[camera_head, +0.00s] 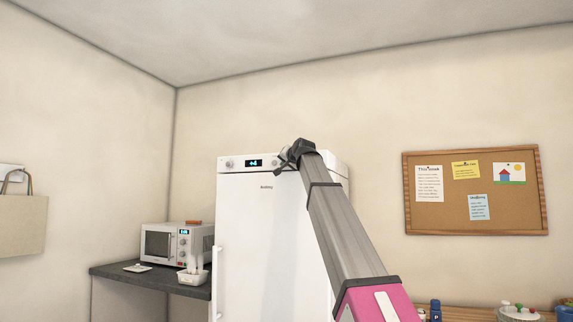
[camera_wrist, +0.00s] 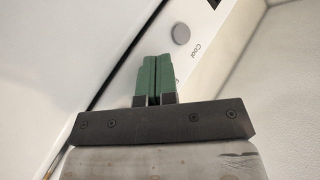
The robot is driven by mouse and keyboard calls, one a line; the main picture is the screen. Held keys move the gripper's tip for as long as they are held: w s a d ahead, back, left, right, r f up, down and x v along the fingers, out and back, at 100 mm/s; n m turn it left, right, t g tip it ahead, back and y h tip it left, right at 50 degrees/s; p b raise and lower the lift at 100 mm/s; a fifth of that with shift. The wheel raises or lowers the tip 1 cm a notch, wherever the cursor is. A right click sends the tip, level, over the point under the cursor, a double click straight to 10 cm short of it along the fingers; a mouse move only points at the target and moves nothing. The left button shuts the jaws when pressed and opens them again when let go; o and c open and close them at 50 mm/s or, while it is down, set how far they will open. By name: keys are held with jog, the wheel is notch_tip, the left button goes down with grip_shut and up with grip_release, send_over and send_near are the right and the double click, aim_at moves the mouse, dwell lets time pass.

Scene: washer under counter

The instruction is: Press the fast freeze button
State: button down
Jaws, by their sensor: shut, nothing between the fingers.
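A tall white fridge or freezer (camera_head: 245,235) has a control panel along its top, with a lit blue display (camera_head: 254,163) and a round knob (camera_head: 229,163) left of it. My gripper (camera_head: 284,158) is at the panel, right of the display. In the wrist view my gripper (camera_wrist: 153,60) has its green fingers shut together and empty, over the panel. A grey round button (camera_wrist: 181,34) labelled "Cool" shows just beyond the fingertips. Part of another label shows beside the fingers; what it belongs to is hidden. I cannot read any "fast freeze" label or tell whether the fingertips touch the panel.
A microwave (camera_head: 160,245) and a small white container (camera_head: 193,277) stand on the dark counter (camera_head: 110,272) left of the appliance. A corkboard (camera_head: 440,215) hangs on the right wall. A wooden surface with small items is at the lower right.

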jog(key=shift+s, duration=0.1)
jog(key=shift+s+a, duration=0.2)
jog(key=shift+s, duration=0.2)
dwell(0.4)
jog(key=s, duration=0.2)
jog(key=s+a, duration=0.2)
jog(key=s, duration=0.1)
jog(key=shift+s, duration=0.3)
dwell(0.5)
